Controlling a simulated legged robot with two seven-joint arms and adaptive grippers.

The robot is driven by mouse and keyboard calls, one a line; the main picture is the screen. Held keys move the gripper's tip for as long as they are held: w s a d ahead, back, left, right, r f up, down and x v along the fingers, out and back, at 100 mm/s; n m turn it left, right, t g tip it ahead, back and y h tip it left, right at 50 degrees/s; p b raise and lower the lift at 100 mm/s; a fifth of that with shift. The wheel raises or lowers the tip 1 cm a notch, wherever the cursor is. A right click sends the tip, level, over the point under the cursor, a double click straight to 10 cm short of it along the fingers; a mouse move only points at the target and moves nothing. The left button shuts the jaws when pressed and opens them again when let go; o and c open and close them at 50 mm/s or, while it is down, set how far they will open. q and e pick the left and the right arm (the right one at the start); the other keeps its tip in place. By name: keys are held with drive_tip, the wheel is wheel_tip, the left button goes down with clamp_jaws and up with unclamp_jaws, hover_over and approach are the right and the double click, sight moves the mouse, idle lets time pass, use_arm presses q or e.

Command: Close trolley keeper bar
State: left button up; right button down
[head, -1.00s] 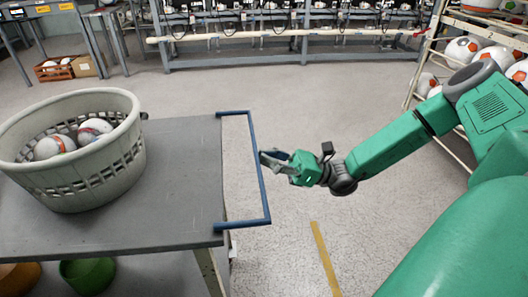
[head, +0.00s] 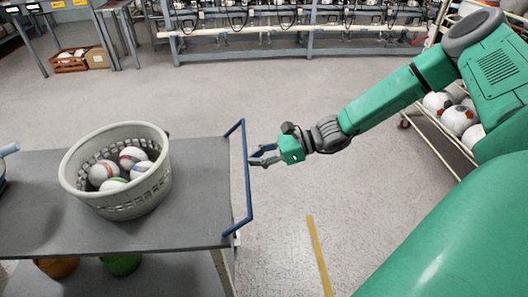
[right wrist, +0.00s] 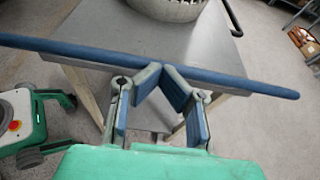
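The trolley (head: 205,207) has a grey top, and a blue U-shaped keeper bar (head: 247,178) stands out from its right end. There is a gap between the bar's long side and the top's edge. My right gripper (head: 252,160) is just right of the bar, pointing left at its middle. In the right wrist view the bar (right wrist: 225,78) crosses just past the fingertips (right wrist: 162,68), which meet, with nothing seen between them. I cannot tell whether they touch the bar.
A pale basket (head: 148,203) holding several balls stands on the trolley. Orange and green tubs (head: 120,264) show below. A rack with balls (head: 459,120) stands at the right. Floor (head: 290,205) right of the trolley is clear, with a yellow stripe (head: 318,253).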

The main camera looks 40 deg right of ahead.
drive_tip(key=a+r+g+h+p, duration=0.1)
drive_tip(key=p, duration=0.1)
drive_tip(key=w+a+r+h+p, duration=0.1)
drive_tip(key=p, duration=0.1)
drive_tip(key=shift+r+g, duration=0.3)
drive_tip(key=shift+g, duration=0.1)
drive_tip(key=w+a+h+p, duration=0.1)
drive_tip(key=w+a+r+p, duration=0.1)
drive_tip(key=a, duration=0.1)
drive_tip(key=shift+w+g+h, duration=0.15)
drive_tip(key=shift+g+h, duration=0.25)
drive_tip(key=shift+a, duration=0.15)
drive_tip(key=shift+r, duration=0.1)
